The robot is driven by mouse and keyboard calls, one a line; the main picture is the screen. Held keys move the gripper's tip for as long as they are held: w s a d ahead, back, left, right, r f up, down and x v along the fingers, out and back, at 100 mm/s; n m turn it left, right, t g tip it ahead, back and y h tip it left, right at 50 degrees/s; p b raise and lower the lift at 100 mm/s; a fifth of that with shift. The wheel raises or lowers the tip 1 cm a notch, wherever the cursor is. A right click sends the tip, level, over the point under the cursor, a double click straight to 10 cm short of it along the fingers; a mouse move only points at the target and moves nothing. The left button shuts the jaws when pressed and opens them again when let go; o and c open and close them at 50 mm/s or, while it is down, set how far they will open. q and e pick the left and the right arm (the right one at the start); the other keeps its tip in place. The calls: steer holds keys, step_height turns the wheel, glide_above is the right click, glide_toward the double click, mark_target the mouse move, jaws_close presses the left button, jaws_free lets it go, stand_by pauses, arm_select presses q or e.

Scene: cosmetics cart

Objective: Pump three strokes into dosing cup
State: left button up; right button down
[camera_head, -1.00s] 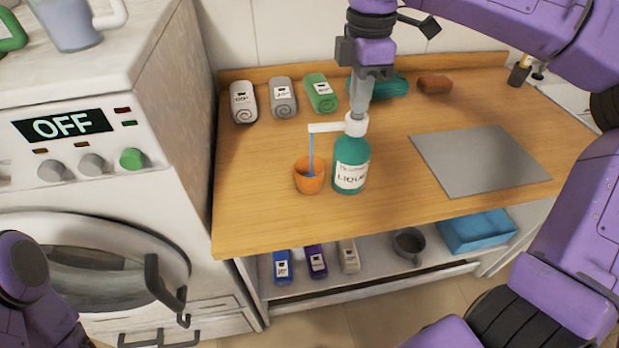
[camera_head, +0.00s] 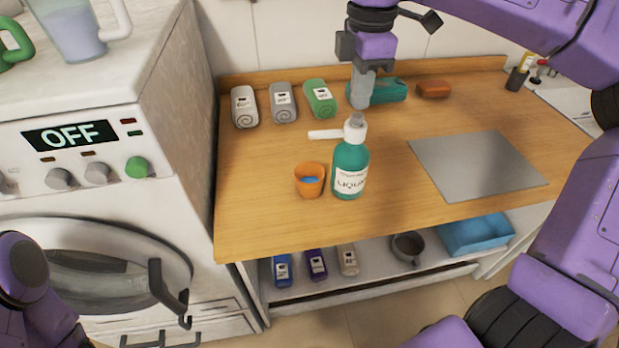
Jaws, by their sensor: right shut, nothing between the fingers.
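A green pump bottle (camera_head: 350,166) with a white label and white pump head (camera_head: 354,130) stands upright on the wooden counter. Its spout points left, over the orange dosing cup (camera_head: 310,182). The cup stands just left of the bottle with some blue liquid in it. No stream shows from the spout. My right gripper (camera_head: 361,98) is shut and empty, pointing down above the pump head and apart from it. My left arm shows at the lower left edge; its gripper is not clearly visible, and its jaws cannot be made out.
Rolled towels (camera_head: 282,101) and a teal item (camera_head: 390,91) lie along the counter's back. A brownish-orange block (camera_head: 433,89) lies there too. A grey plate (camera_head: 478,164) lies at the right. A washing machine (camera_head: 90,190) stands at the left. The counter front is clear.

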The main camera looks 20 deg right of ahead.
stand_by(0.4)
step_height(320, 180, up, 6)
steer(key=p, duration=0.3)
steer(key=shift+p, duration=0.4)
